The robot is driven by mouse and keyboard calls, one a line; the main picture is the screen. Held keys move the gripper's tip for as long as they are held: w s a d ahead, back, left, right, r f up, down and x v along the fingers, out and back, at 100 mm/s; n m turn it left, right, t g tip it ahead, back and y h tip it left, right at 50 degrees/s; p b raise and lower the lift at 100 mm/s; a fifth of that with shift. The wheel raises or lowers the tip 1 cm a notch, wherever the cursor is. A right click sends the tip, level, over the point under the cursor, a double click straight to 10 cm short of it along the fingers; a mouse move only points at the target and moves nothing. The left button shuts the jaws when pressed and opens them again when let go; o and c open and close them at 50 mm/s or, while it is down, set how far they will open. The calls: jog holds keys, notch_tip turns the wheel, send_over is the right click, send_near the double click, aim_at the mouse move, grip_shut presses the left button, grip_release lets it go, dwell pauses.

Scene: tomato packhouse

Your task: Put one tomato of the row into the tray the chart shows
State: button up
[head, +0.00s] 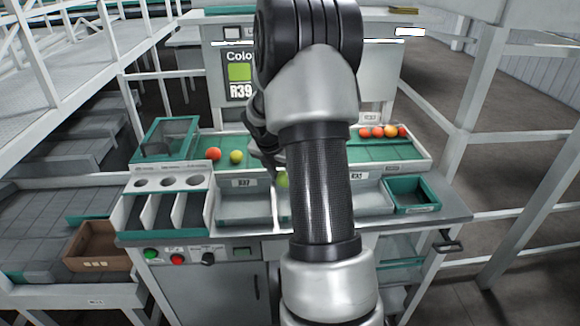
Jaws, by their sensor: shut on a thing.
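My gripper (276,172) is mostly hidden behind my arm, low over the front trays. It is shut on a green tomato (283,180), of which only part shows. The chart (240,75) at the back shows a green patch and a code like R39; my arm covers its right part. The row on the green bed has a red tomato (214,154) and a yellow-green tomato (237,156) on the left, and several orange-red tomatoes (377,132) on the right. A grey front tray (243,210) and another grey tray (372,200) carry labels too small to read surely.
A slotted grey rack (165,184) and a green clear-lidded box (165,140) stand left. A green bin (410,194) sits at the right end. A brown carton (92,245) is at lower left. Buttons (178,258) line the bench front. White rails flank the bench.

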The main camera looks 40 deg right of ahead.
jog(key=d+n+t, duration=0.1)
jog(key=d+n, duration=0.1)
jog(key=shift+s+d+r+n+y, duration=0.1)
jog(key=shift+d+n+y, duration=0.1)
jog(key=shift+n+y, duration=0.15)
notch_tip(320, 180, down, 4)
jog(key=b, duration=0.4)
jog(key=shift+b, duration=0.3)
jog(key=shift+f+b, duration=1.3)
jog(key=shift+f, duration=1.8)
jog(key=shift+f, duration=0.55)
jog(key=o, duration=0.8)
jog(key=shift+c, duration=1.3)
